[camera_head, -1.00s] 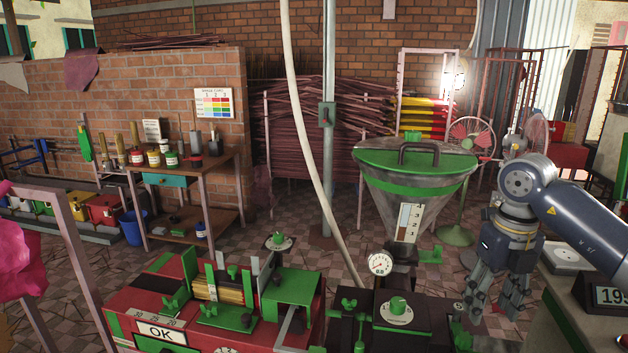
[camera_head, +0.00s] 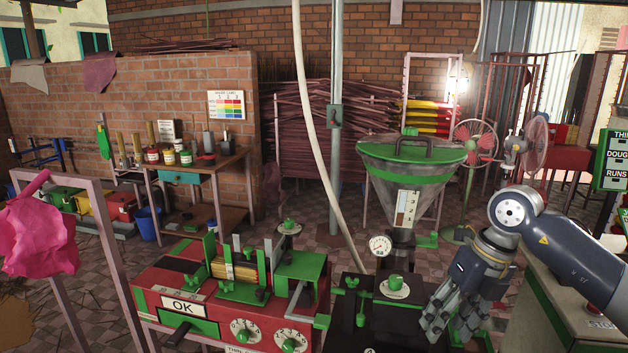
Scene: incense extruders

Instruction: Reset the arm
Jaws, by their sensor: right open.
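My right gripper (camera_head: 452,318) hangs at the lower right on my blue-grey arm (camera_head: 570,245), fingers pointing down and apart, with nothing seen between them. It is in front of the right end of the black machine top (camera_head: 385,318), left of the grey-green counter (camera_head: 545,318). I cannot tell how far it is above the machine top. My left gripper is not in view.
A red and green machine (camera_head: 230,300) with dials and an OK plate stands at the lower middle. A green-lidded hopper (camera_head: 410,170) with a gauge (camera_head: 380,245) stands behind the black top. A pole (camera_head: 335,120) and a fan (camera_head: 475,142) stand farther back. Patterned floor lies open behind.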

